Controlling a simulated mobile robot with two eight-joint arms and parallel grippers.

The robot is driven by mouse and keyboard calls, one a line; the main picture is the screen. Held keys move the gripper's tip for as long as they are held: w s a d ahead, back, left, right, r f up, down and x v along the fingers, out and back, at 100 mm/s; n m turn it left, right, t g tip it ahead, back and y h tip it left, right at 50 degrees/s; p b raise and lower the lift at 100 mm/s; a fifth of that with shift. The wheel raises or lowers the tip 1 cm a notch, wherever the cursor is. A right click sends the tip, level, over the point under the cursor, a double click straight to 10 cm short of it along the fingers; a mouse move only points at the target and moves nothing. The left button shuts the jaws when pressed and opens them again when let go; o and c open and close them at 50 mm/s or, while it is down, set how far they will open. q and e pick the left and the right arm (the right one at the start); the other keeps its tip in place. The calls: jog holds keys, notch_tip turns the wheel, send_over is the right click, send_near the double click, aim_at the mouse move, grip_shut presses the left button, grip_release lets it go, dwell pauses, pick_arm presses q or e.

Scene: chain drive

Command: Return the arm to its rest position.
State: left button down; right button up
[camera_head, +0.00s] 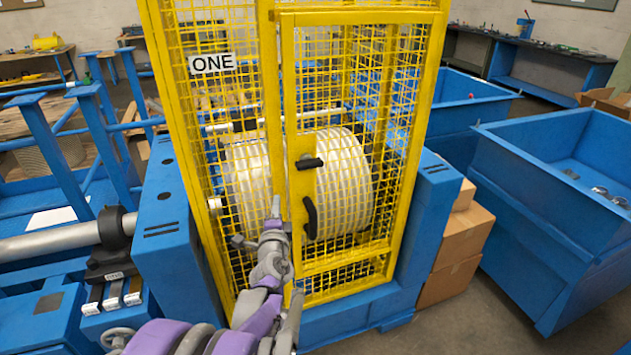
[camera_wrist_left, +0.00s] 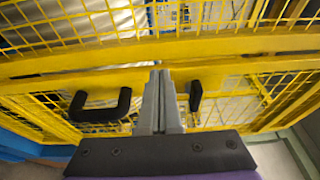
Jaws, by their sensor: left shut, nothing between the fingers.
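My left gripper (camera_head: 275,207) is in front of the yellow mesh cage (camera_head: 268,100), by the upright edge of its door (camera_head: 292,110). In the left wrist view the two grey fingers (camera_wrist_left: 158,75) are together with nothing between them, their tips close to a yellow frame bar. I cannot tell whether they touch it. The black door handle (camera_head: 310,217) is just right of the gripper, and it also shows in the left wrist view (camera_wrist_left: 100,112). A small black latch (camera_head: 309,163) is above the handle. The door looks shut or nearly so. My right gripper is out of view.
A pale ribbed drum (camera_head: 340,185) is inside the cage, under a "ONE" sign (camera_head: 211,63). Blue bins (camera_head: 560,250) and cardboard boxes (camera_head: 458,240) stand at the right. A blue frame (camera_head: 45,150) and a grey shaft (camera_head: 50,240) are at the left.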

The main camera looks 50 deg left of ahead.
pick_arm(q)
jog(key=s+d+f+n+g+h, duration=0.2)
jog(key=s+d+f+h, duration=0.1)
jog(key=d, duration=1)
jog(key=s+d+f+n+g+h, duration=0.2)
jog(key=d+f+h, duration=0.4)
jog(key=d, duration=0.8)
jog(key=s+d+f+n+g+h, duration=0.2)
jog(key=s+d+f+h, duration=0.3)
jog(key=d, duration=0.8)
jog(key=shift+d+n, duration=0.15)
jog(key=shift+n, duration=0.75)
jog(key=shift+s, duration=0.1)
